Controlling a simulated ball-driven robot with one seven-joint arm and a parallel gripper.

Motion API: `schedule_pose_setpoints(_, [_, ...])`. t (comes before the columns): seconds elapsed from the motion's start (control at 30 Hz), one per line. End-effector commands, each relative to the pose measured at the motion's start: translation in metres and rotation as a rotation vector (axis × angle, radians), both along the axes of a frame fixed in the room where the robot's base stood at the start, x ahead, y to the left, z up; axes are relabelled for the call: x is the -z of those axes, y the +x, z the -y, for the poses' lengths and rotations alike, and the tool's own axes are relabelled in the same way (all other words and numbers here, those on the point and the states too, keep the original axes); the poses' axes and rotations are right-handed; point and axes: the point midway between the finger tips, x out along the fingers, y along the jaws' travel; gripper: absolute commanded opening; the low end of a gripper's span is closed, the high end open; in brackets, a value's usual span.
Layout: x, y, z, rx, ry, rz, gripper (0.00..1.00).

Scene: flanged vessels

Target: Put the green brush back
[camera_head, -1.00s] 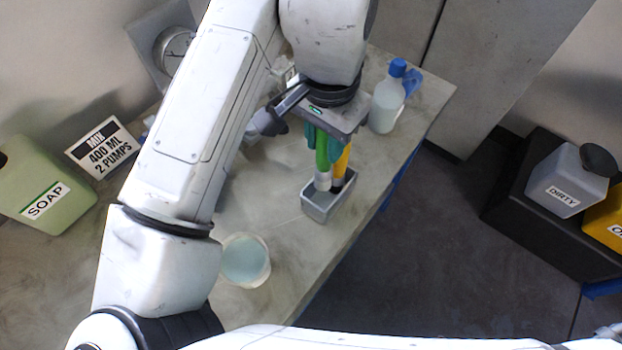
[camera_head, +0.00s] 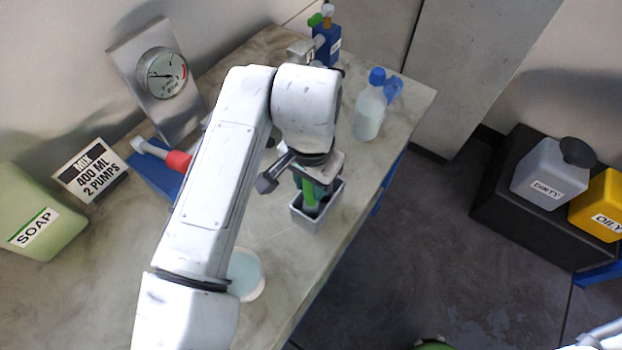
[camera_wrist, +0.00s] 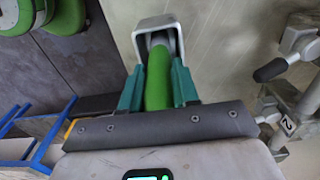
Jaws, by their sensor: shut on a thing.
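The green brush (camera_head: 309,196) is held upright by its green handle, and its lower end is inside the grey rectangular holder (camera_head: 306,222). My gripper (camera_head: 316,186) is shut on the handle just above the holder. In the wrist view the green handle (camera_wrist: 158,82) sits between the two teal fingers of my gripper (camera_wrist: 157,88) and runs into the mouth of the grey holder (camera_wrist: 143,27). The brush's head is mostly hidden inside the holder. I cannot tell whether it touches the bottom.
A bottle with a blue cap (camera_head: 369,108) stands behind the holder. A white tub (camera_head: 246,273) is in front, partly behind my arm. A gauge (camera_head: 161,73), a soap jug (camera_head: 42,215) and a red-handled valve (camera_head: 176,160) are at left. The bench's right edge is close to the holder.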

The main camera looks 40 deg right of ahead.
Motion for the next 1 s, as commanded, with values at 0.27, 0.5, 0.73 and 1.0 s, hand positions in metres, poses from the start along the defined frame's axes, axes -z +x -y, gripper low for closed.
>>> schedule_pose_setpoints(0.27, [0.002, 0.0, 0.0, 0.0, 0.0, 0.0, 0.44])
schedule_pose_setpoints(0.5, [0.002, 0.0, 0.0, 0.0, 0.0, 0.0, 0.56])
schedule_pose_setpoints(0.73, [-0.004, 0.0, 0.0, 0.001, 0.0, 0.001, 0.56])
schedule_pose_setpoints(1.0, [-0.051, 0.001, 0.0, 0.002, 0.0, 0.004, 0.56])
